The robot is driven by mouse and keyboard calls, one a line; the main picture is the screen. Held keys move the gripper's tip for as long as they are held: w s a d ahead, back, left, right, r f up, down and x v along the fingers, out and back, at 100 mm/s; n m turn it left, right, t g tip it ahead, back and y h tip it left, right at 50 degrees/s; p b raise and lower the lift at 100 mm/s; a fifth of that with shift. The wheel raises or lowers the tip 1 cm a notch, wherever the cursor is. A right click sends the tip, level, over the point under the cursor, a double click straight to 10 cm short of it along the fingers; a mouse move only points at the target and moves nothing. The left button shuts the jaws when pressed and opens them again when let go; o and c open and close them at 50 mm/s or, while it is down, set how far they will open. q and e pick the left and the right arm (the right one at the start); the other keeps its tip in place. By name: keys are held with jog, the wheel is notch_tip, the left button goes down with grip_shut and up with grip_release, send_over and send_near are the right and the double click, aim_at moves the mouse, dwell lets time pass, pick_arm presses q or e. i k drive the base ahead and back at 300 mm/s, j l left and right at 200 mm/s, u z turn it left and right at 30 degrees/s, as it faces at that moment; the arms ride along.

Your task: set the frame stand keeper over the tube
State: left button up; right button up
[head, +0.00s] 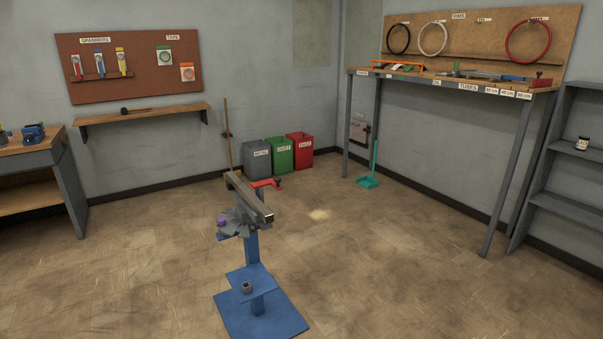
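The blue frame stand (252,247) stands on the floor near the middle of the head view. A grey-brown tube (246,196) lies along its top, sloping toward the lower right of the picture. A red part (263,184) with a dark end sticks out to the right beside the tube; it may be the keeper, but it is too small to tell, or whether it crosses over the tube. A grey clamp-like part with a purple knob (221,222) sits at the left below the tube. Neither of my grippers shows.
A small dark block (246,288) sits on the stand's lower shelf. Grey, green and red bins (280,157) stand at the back wall. A tall bench (455,84) and a shelf unit (573,150) are at the right, a workbench (35,158) at the left.

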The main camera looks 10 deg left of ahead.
aim_at(276, 183)
jog(key=i+l+u, duration=0.25)
jog(key=i, duration=0.2)
jog(key=i+l+u, duration=0.1)
jog(key=i+u, duration=0.15)
jog(key=i, duration=0.15)
jog(key=i+l+u, duration=0.25)
jog(key=i+l, duration=0.05)
jog(key=i, duration=0.1)
